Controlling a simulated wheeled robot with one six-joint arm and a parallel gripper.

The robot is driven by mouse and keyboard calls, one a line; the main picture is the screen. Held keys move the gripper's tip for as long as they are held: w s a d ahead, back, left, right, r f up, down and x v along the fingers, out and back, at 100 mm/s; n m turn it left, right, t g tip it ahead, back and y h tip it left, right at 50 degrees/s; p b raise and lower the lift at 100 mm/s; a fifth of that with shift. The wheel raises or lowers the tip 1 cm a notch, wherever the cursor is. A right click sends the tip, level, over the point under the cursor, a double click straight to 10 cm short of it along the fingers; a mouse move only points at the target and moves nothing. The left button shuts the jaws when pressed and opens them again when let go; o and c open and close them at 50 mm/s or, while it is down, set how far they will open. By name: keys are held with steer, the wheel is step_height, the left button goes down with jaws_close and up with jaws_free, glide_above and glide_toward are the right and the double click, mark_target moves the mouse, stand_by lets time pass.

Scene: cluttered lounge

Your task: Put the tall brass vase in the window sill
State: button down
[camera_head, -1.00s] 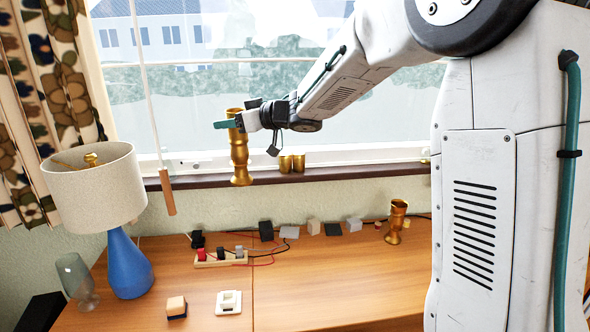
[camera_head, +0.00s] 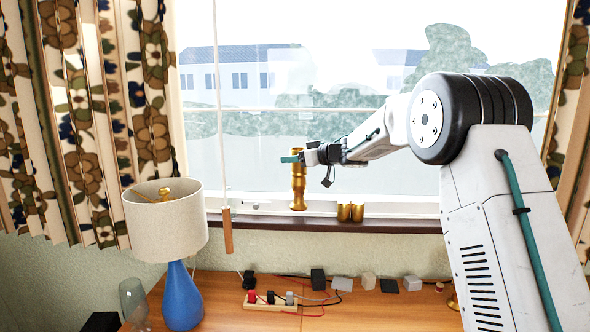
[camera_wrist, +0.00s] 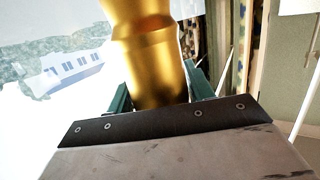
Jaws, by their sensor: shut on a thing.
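The tall brass vase (camera_head: 298,185) is upright at the window, left of the middle of the head view. Its base shows against the pale band just above the dark front edge of the window sill (camera_head: 385,225); I cannot tell whether it touches the sill. My gripper (camera_head: 292,158), with green fingers, is shut on the vase's upper part. In the wrist view the vase (camera_wrist: 155,70) fills the upper middle, between the green fingers, and its far end is cut off by the frame.
A wooden cord pull (camera_head: 227,230) hangs to the left. Below, a wooden desk (camera_head: 370,310) holds a blue lamp (camera_head: 182,295), a power strip (camera_head: 270,303) and several small blocks. The sill further right looks clear.

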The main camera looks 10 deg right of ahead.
mark_target(295, 168)
steer(key=shift+f, duration=1.6)
steer(key=shift+f, duration=0.2)
steer(key=c, duration=0.9)
jaws_free()
steer(key=shift+o, duration=0.2)
